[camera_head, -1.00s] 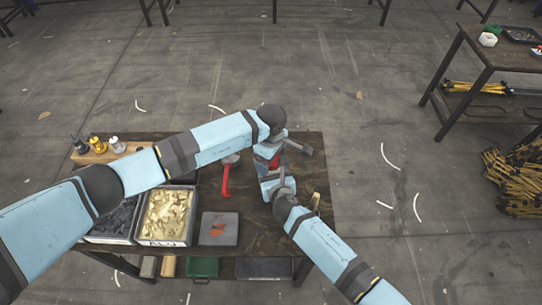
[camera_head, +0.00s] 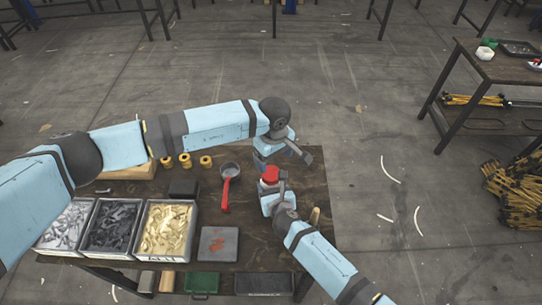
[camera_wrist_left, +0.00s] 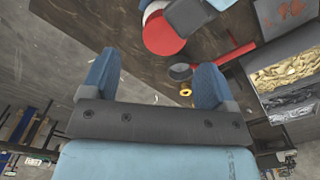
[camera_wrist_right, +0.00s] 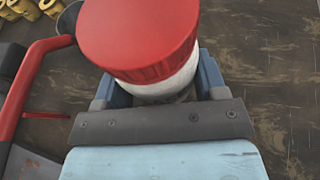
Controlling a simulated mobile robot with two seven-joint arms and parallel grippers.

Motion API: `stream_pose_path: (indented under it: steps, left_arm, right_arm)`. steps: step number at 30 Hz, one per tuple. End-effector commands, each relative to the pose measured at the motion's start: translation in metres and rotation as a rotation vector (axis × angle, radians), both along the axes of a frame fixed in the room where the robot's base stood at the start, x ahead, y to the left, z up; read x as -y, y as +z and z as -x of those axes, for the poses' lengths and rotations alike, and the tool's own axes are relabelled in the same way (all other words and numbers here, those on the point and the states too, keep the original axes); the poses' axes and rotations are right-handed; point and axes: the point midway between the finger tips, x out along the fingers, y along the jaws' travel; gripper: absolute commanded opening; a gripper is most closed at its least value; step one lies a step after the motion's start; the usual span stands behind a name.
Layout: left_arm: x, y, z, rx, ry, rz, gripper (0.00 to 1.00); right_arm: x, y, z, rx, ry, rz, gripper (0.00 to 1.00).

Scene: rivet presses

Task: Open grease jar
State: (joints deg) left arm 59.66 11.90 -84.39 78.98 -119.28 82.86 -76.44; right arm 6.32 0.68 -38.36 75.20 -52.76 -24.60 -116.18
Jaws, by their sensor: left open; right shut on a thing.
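The grease jar (camera_wrist_right: 160,88) has a white body and a red lid (camera_wrist_right: 138,38). The lid sits on the body in the right wrist view. My right gripper (camera_head: 272,190) is shut around the white body and holds the jar above the table. The red lid also shows in the head view (camera_head: 270,175). My left gripper (camera_wrist_left: 157,75) is open and empty, apart from the jar. In the head view it is just beyond the jar, its fingers partly hidden. The jar (camera_wrist_left: 163,32) shows past its fingertips in the left wrist view.
The dark wooden table (camera_head: 290,245) carries a red-handled pan (camera_head: 226,190), yellow rings (camera_head: 186,160), a grey tray (camera_head: 218,243) and bins of dark pieces (camera_head: 112,226) and golden pieces (camera_head: 167,230). A wooden handle (camera_head: 315,216) stands near the right edge.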

Motion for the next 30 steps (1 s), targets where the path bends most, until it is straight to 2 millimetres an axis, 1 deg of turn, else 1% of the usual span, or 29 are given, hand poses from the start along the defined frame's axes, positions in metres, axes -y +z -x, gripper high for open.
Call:
stream_pose_path:
  steps: [1,3,6,8,11,21,25,30]
  left_arm:
    - [-0.002,0.005,-0.002,0.005,-0.061,-0.006,0.8]
    - [-0.004,0.009,-0.002,0.002,-0.137,-0.008,0.8]
    - [-0.007,0.01,-0.001,-0.004,-0.209,-0.011,0.8]
    - [-0.008,0.008,0.0,-0.008,-0.232,-0.012,0.8]
    - [-0.008,-0.002,0.001,-0.012,-0.242,-0.012,0.8]
    - [-0.008,-0.052,0.0,-0.011,-0.239,-0.013,0.8]
    - [-0.008,-0.064,0.0,-0.01,-0.239,-0.011,0.8]
    - [-0.008,-0.069,0.0,-0.009,-0.24,-0.012,0.8]
  right_arm:
    - [0.0,0.001,0.0,0.001,0.0,0.0,0.0]
    - [0.0,0.001,0.0,0.001,0.0,0.0,0.0]
    - [0.0,0.001,0.0,0.001,0.0,0.0,0.0]
    - [0.0,0.001,0.0,0.001,0.0,0.0,0.0]
    - [0.0,0.001,0.0,0.001,0.0,0.0,0.0]
    - [0.0,0.001,0.0,0.001,0.0,0.0,0.0]
    - [0.0,0.001,0.0,0.001,0.0,0.0,0.0]
    - [0.0,0.001,0.0,0.001,0.0,0.0,0.0]
